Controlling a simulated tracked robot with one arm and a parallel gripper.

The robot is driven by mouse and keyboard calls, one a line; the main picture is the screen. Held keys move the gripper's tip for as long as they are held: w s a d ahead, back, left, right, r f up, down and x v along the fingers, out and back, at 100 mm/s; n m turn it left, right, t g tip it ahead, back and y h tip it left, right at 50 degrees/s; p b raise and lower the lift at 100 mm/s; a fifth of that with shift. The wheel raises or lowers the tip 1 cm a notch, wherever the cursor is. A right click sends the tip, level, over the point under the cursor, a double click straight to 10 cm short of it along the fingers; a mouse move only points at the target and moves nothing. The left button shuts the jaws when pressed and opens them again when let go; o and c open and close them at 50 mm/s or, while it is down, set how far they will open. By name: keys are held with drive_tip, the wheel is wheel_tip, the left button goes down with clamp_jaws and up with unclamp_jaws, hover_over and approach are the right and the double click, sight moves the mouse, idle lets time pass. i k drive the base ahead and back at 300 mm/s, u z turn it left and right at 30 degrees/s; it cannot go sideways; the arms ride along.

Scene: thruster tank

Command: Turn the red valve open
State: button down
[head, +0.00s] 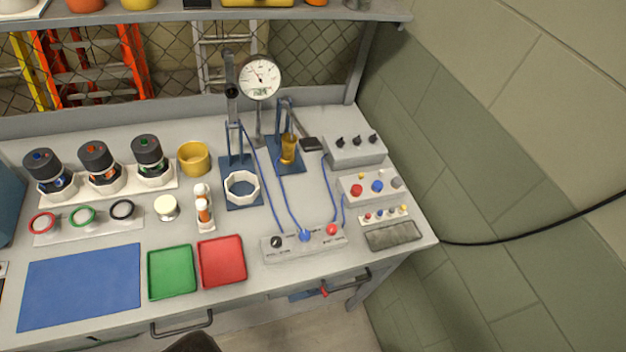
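A pale box (290,243) stands near the bench's front edge. It carries a black knob (276,242), a blue knob (305,236) and a red knob (332,229) in a row, with blue hoses running up from the box. The red knob is at the right end; its open or shut position is too small to tell. Another red round knob (356,190) sits on a panel further right. I cannot tell for sure which is the red valve. No gripper fingers show in this view.
A round gauge (259,77) stands at the back. Green (172,272) and red (222,261) trays and a blue mat (80,286) lie front left. A drawer handle with a red piece (323,289) is below the edge. A dark rounded shape (193,343) shows at the bottom.

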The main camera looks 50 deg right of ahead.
sight(331, 230)
drive_tip(key=z, duration=0.2)
drive_tip(key=k, duration=1)
drive_tip(key=z, duration=0.55)
